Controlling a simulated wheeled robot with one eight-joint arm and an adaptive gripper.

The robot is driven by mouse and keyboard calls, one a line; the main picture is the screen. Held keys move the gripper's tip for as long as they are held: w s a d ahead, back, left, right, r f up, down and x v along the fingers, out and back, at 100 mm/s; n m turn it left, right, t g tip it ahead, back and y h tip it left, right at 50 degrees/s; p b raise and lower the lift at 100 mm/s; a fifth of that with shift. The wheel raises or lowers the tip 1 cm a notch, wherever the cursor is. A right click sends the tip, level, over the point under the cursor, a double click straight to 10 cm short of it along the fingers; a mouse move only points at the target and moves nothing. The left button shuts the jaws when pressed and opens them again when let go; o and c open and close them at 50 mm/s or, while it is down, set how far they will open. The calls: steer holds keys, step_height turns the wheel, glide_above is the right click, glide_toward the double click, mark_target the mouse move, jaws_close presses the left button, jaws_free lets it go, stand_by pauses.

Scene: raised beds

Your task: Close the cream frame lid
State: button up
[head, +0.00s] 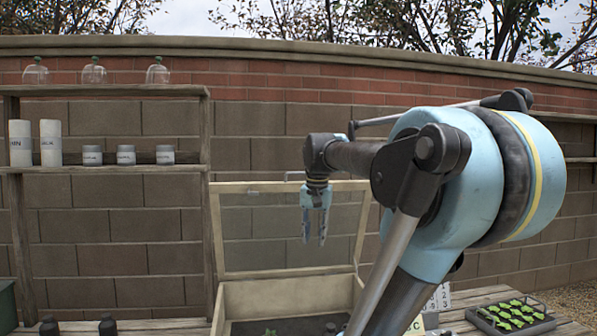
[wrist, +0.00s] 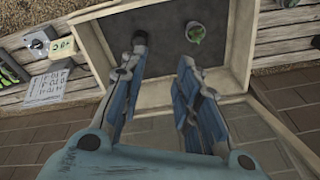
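The cream frame (head: 285,297) is a box with dark soil inside, low in the head view, its front cut off. Its glazed lid (head: 262,187) stands open, raised steeply at the back edge, with a grey handle (head: 294,175) on its top rail. My gripper (head: 314,241) points down and appears in front of the lid's pane; I cannot tell the gap to it. In the wrist view the gripper (wrist: 163,58) has its fingers apart with nothing between them, over the box (wrist: 102,10). A cream rail, seemingly the lid (wrist: 277,115), runs at right there.
A potted green plant (wrist: 195,32) and a dark object (wrist: 140,38) are in the box. Wooden shelves (head: 110,170) with jars and glass domes stand left. A seedling tray (head: 510,314) and number card (head: 438,298) lie right. A brick wall (head: 260,120) closes the back.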

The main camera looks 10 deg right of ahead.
steer(key=w+r+m, duration=0.6)
steer(key=w+r, duration=0.7)
steer(key=r, duration=0.5)
steer(key=w+r+m, duration=0.7)
steer(key=w+r, duration=0.6)
steer(key=r, duration=0.4)
steer(key=shift+g, duration=0.3)
steer(key=w+f, duration=0.1)
steer(key=f, duration=1)
steer(key=w+f, duration=0.1)
steer(key=f, duration=0.4)
steer(key=shift+w+d+f, duration=0.15)
steer(key=shift+w+f, duration=0.2)
steer(key=shift+f, duration=0.05)
jaws_close()
